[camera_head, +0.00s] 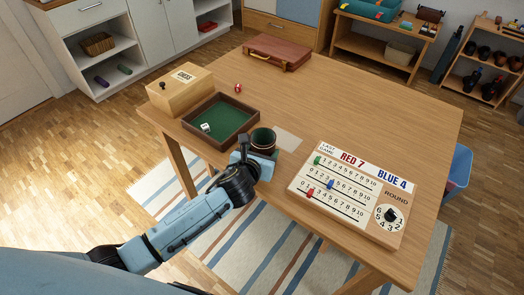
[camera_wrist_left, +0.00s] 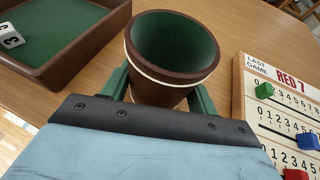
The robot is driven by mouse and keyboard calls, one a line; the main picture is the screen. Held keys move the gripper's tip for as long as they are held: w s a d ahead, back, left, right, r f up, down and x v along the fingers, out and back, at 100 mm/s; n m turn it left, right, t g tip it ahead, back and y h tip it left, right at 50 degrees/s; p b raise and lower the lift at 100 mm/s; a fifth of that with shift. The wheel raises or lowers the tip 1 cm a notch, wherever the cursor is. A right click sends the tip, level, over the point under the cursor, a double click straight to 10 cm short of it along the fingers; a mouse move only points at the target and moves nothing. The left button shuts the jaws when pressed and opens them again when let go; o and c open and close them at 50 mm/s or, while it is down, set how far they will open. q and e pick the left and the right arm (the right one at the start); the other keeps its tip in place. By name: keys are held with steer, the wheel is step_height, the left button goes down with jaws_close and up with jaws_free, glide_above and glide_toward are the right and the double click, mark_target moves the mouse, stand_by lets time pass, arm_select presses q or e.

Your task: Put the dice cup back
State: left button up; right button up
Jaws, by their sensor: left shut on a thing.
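The dice cup (camera_head: 263,137) is brown with a green lining and a pale band below the rim. It is upright with its mouth up, near the table's front edge, just right of the dice tray (camera_head: 247,114). My left gripper (camera_head: 258,152) is shut on the cup, with a green finger on each side of it in the wrist view (camera_wrist_left: 172,88). The cup (camera_wrist_left: 175,48) looks empty inside. Its base is hidden, so I cannot tell whether it touches the table. A pale square (camera_head: 288,140) lies flat on the table right of the cup. My right gripper is not in view.
A white die (camera_head: 206,127) lies in the green-lined tray; a red one (camera_head: 238,87) lies behind it. A wooden box (camera_head: 180,92) stands left. The scoreboard (camera_head: 350,190) lies right. A brown case (camera_head: 277,52) sits at the back. The table's middle is clear.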

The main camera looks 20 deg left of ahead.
arm_select(q)
steer(key=o, duration=0.9)
steer(key=shift+o, duration=0.4)
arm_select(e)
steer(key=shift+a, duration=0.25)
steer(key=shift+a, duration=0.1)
arm_select(q)
steer(key=shift+r, duration=0.1)
steer(key=shift+s+r, duration=0.15)
steer(key=shift+s, duration=0.1)
steer(key=p+v, duration=0.3)
steer(key=v, duration=0.8)
steer(key=shift+s, duration=0.25)
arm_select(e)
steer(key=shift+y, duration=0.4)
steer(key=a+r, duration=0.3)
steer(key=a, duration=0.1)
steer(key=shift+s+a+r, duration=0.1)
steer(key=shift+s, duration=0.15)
